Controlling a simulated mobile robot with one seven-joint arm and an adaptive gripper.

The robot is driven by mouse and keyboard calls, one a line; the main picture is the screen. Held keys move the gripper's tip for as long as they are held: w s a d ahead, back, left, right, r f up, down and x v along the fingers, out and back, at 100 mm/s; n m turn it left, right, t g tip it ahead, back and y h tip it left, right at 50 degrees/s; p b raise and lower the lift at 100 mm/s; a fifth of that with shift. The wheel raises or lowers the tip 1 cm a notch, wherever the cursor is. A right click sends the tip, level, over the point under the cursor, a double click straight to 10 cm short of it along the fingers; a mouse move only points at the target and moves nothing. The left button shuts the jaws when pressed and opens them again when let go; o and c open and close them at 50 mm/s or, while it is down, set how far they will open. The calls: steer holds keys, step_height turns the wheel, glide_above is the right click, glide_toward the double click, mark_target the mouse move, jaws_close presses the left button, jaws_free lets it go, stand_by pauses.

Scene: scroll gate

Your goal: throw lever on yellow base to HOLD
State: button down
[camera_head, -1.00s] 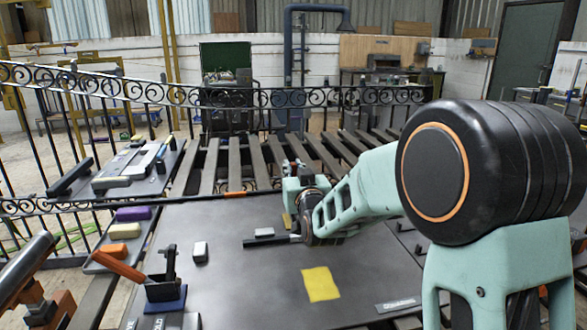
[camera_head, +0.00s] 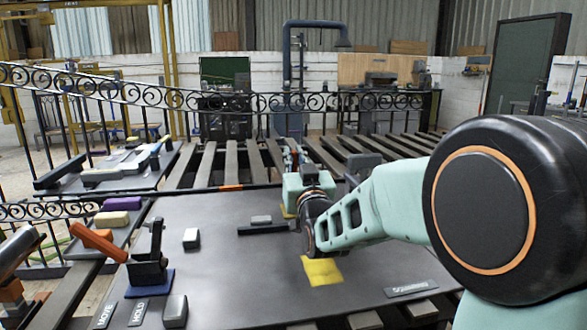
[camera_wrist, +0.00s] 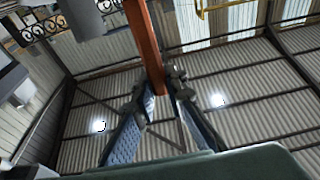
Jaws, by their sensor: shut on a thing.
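My gripper (camera_head: 292,157) is over the far middle of the dark table in the head view, mostly hidden behind my wrist. In the wrist view my gripper (camera_wrist: 161,95) is shut on an orange bar (camera_wrist: 145,40), which looks like a lever handle. Another lever with an orange handle (camera_head: 98,243) stands on a blue base (camera_head: 150,282) at the left. A HOLD plate (camera_head: 138,312) and a MOVE plate (camera_head: 105,315) lie in front of it.
A flat yellow square (camera_head: 322,270) lies on the table (camera_head: 230,290) below my wrist. A dark bar (camera_head: 262,229), grey blocks (camera_head: 191,238) and a labelled plate (camera_head: 411,288) are also there. A scrolled iron railing (camera_head: 110,85) runs behind. The front middle of the table is clear.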

steer(key=shift+s, duration=0.1)
stand_by(0.3)
steer(key=c, duration=1.9)
jaws_free()
steer(key=shift+c, duration=0.2)
steer(key=shift+v, duration=3.8)
steer(key=shift+f, duration=0.1)
